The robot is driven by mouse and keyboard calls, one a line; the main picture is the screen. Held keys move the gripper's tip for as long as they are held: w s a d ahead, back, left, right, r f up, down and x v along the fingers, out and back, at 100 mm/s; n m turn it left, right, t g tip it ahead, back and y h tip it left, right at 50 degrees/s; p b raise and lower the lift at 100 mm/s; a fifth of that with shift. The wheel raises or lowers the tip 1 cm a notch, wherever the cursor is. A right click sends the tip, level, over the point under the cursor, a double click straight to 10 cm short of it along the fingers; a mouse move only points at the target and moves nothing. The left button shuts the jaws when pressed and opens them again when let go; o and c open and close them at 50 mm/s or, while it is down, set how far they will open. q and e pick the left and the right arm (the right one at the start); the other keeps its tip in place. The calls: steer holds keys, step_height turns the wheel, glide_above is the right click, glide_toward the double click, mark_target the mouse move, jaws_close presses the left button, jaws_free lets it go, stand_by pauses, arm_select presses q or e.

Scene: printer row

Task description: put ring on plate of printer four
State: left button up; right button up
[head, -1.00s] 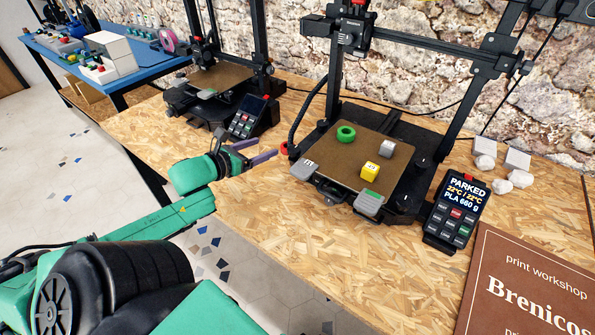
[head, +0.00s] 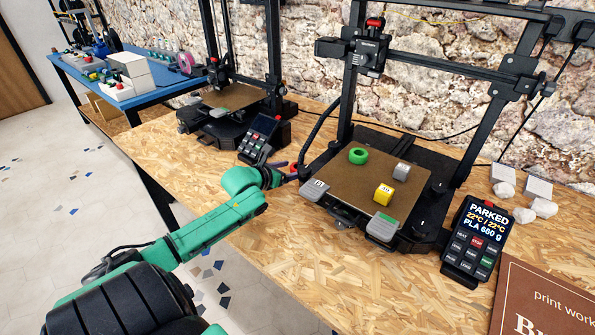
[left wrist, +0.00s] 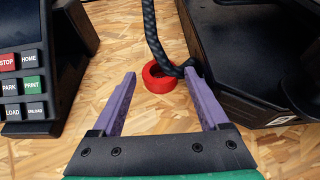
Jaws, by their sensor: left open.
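A red ring (left wrist: 159,76) lies on the wooden bench between two printers, with a black braided cable touching or crossing its right side. In the head view only a little of the red ring (head: 294,167) shows beside my gripper. My left gripper (left wrist: 167,97) is open and empty, its purple fingers pointing at the ring, which lies just beyond and between the tips. The gripper also shows in the head view (head: 284,170), largely hidden by its own wrist.
A control pad (head: 260,139) stands left of my gripper. The nearer printer's base (left wrist: 235,90) rises close on the right. Another printer's plate (head: 232,97) farther back looks empty. A second pad (head: 474,238) reads PARKED.

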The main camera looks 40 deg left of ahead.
arm_select(q)
steer(key=shift+x, duration=1.1)
steer(key=c, duration=1.2)
steer(key=shift+r, duration=0.1)
